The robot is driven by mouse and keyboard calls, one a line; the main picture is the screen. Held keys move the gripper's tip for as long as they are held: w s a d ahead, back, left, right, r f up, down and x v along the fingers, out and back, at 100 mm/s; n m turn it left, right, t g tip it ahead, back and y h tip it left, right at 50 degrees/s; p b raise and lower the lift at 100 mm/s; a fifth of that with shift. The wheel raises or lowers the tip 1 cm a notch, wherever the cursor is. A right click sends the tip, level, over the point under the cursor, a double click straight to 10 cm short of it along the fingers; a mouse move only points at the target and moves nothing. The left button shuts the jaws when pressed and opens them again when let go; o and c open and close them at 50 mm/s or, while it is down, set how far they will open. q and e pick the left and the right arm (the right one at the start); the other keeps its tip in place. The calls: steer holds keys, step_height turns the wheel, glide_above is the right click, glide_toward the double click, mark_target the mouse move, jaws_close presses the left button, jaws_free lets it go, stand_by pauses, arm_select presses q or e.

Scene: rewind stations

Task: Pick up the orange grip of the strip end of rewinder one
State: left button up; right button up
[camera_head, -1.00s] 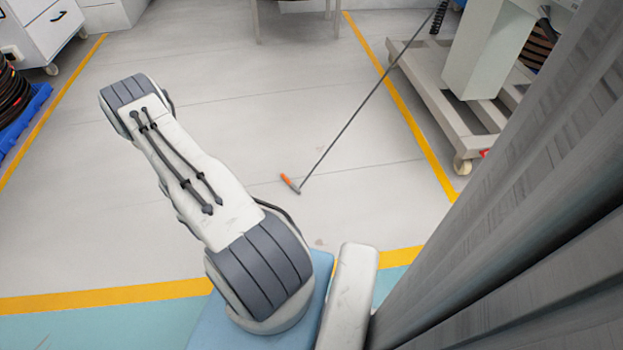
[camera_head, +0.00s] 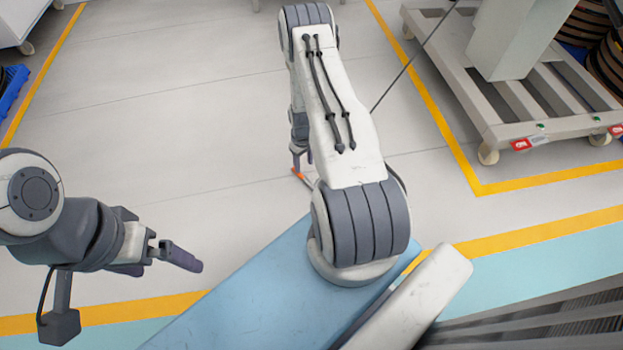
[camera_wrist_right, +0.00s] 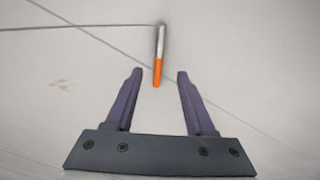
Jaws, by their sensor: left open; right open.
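The orange grip (camera_wrist_right: 157,74) shows in the right wrist view at the end of a short pale bar, joined to the thin dark strip (camera_wrist_right: 75,28). It lies between and slightly beyond the fingertips of my right gripper (camera_wrist_right: 159,75), which is open and empty. In the head view the orange grip (camera_head: 299,174) is partly hidden by my right arm, with the right gripper (camera_head: 302,158) just above it. The strip (camera_head: 412,62) runs from behind the arm up to the right. My left gripper (camera_head: 172,262) is open and empty at the lower left.
A grey wheeled stand (camera_head: 530,105) with slotted base stands at the right, inside yellow floor lines (camera_head: 440,140). White cabinets and a blue pallet (camera_head: 10,88) are at the left edge. The pale floor between is clear.

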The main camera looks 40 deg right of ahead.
mark_target(305, 180)
step_height(305, 180, down, 4)
steer(key=shift+b, duration=0.9)
step_height(305, 180, down, 5)
steer(key=b, duration=0.4)
steer(key=shift+s+d, duration=0.1)
steer(key=shift+s, duration=0.05)
jaws_close()
